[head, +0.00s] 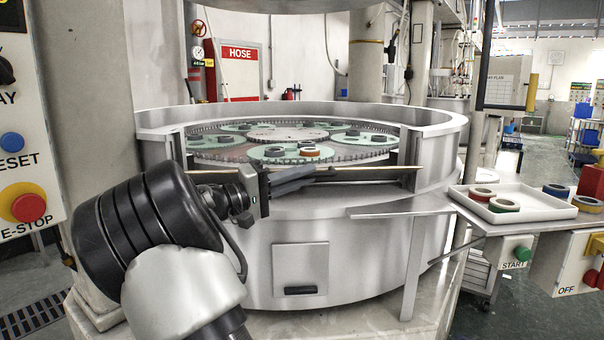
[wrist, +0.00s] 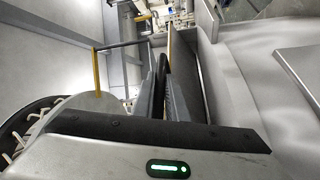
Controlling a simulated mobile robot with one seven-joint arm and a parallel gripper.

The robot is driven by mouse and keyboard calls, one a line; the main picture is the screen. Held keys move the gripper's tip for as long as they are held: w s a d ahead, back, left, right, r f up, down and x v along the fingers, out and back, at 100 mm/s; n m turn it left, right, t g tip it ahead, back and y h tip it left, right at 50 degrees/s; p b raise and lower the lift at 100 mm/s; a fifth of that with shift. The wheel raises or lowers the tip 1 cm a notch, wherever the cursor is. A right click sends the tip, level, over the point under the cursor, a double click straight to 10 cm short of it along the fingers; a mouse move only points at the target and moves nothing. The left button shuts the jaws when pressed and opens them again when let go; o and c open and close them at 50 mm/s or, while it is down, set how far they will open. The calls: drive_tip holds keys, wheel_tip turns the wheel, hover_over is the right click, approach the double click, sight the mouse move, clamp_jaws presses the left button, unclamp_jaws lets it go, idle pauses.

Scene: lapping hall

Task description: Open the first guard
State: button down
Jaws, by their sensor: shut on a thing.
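The lapping machine's round grey wall (head: 440,130) has a gap at the front, between two upright edges. Across this gap, the first guard (head: 375,172) shows as a thin, nearly level strip seen almost edge-on. My gripper (head: 312,172) reaches in from the left at the gap and is shut on the guard. In the wrist view, the fingers (wrist: 163,85) close around a dark narrow piece that looks like its handle. A brownish panel (wrist: 187,65) stands beside the right finger. The exact contact is partly hidden by the fingers.
Behind the gap is the toothed lapping plate with green carriers (head: 285,153). A metal shelf (head: 400,207) juts out at front right, beside a white tray (head: 520,206) with coloured rings. A START button box (head: 515,256) is below the tray; an E-STOP panel (head: 25,150) stands at left.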

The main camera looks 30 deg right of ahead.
drive_tip(key=shift+f, duration=0.35)
drive_tip(key=shift+w, duration=0.1)
drive_tip(key=c, duration=1.8)
unclamp_jaws()
drive_tip(key=shift+w, duration=0.1)
drive_tip(key=shift+o, duration=0.2)
